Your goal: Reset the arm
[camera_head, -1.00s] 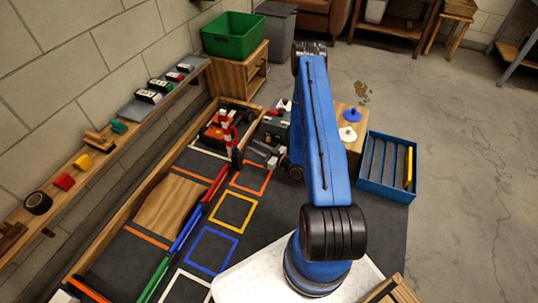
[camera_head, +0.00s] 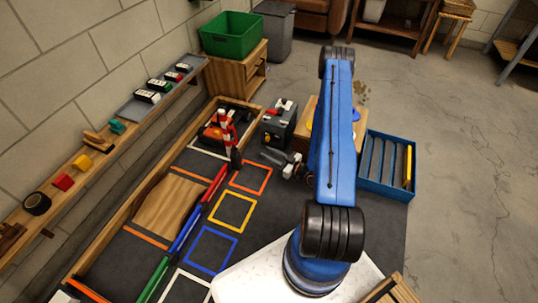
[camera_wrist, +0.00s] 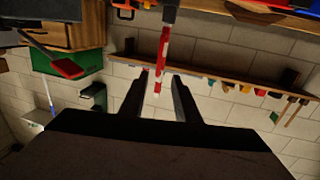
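My blue arm reaches away over the dark mat, and my gripper (camera_head: 268,157) is low at its far end, partly hidden by the arm. In the wrist view my gripper (camera_wrist: 158,97) has two dark fingers apart with nothing held between them. A red and white striped post (camera_head: 228,130) stands to the left of the gripper, apart from it. In the wrist view the striped post (camera_wrist: 162,60) shows beyond the finger gap.
A dark grey box (camera_head: 277,125) stands behind the gripper. A blue slotted tray (camera_head: 372,188) with a yellow bar is right of the arm. A wall shelf (camera_head: 75,170) holds small items, with a green bin (camera_head: 230,35) at the back. Coloured square outlines mark the mat.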

